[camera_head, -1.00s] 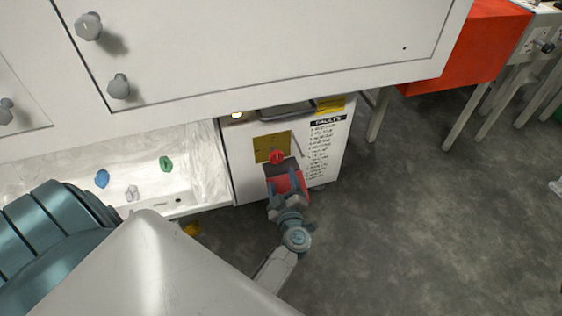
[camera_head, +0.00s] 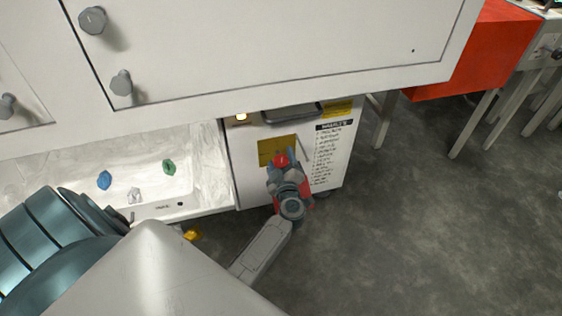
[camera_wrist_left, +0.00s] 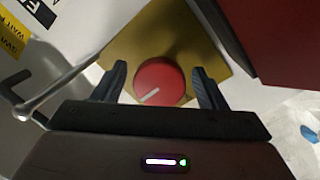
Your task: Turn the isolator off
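The isolator is a round red knob (camera_wrist_left: 160,82) with a white line mark, on a yellow plate (camera_wrist_left: 150,35) on the front of the white cabinet. The knob (camera_head: 281,160) also shows in the head view, just past my gripper, on the yellow plate (camera_head: 270,151). My left gripper (camera_wrist_left: 160,88) is open, with one finger on each side of the knob. In the wrist view small gaps seem to show between the fingers and the knob. My left gripper (camera_head: 286,170) hides part of the cabinet front in the head view. My right gripper is not in view.
A red panel (camera_wrist_left: 275,40) stands close beside the plate in the wrist view. A metal handle (camera_wrist_left: 50,95) sticks out on the other side. A white tray (camera_head: 205,165) with small coloured pieces is left of the cabinet. Bare floor (camera_head: 430,230) lies to the right.

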